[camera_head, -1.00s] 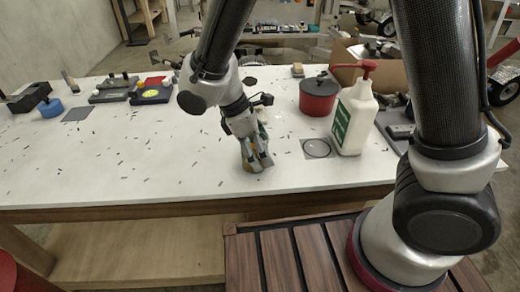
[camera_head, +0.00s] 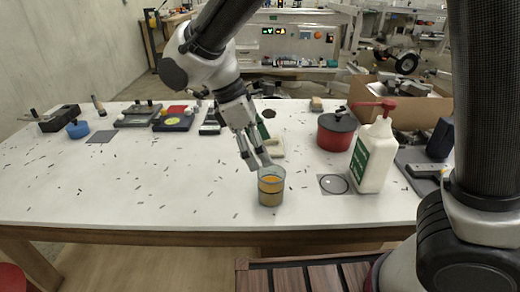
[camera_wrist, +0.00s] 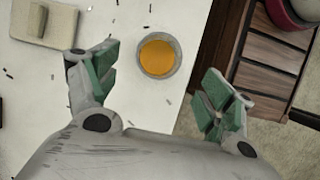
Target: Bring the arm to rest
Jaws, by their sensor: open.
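My gripper (camera_head: 258,162) is open and empty above the white table, at the end of my raised arm. In the wrist view its two green-padded fingers (camera_wrist: 155,92) stand wide apart. A clear cup with orange contents (camera_head: 271,187) stands upright near the table's front edge, just below and in front of my fingertips. In the wrist view the cup (camera_wrist: 158,55) lies beyond the fingers, with nothing seen gripping it.
A white bottle with a red pump (camera_head: 374,150), a red pot (camera_head: 336,131) and a square with a black ring (camera_head: 333,184) are to the right. Blue tape (camera_head: 77,129) and several tools lie at the back left. The table's (camera_head: 130,190) left front is clear apart from small dark bits.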

